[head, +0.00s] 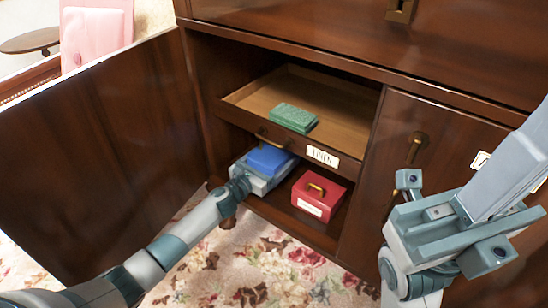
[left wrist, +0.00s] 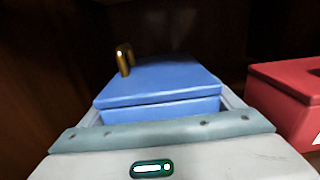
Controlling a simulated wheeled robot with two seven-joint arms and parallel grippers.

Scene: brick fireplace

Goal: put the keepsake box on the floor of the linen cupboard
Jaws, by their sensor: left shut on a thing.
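A blue box (head: 268,158) with a brass piece on its far side is low inside the open cupboard, below the pulled-out drawer. It also shows in the left wrist view (left wrist: 160,80). My left gripper (head: 252,178) reaches in from the front left and is shut on this blue box. Its fingertips are hidden, and I cannot tell whether the box touches the cupboard floor (head: 290,222).
A red box (head: 318,194) with brass handle and label stands on the cupboard floor, right of the blue box. A green box (head: 293,118) lies in the drawer (head: 345,105) above. The open left door (head: 100,150) flanks my arm. A flowered carpet (head: 250,270) lies in front.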

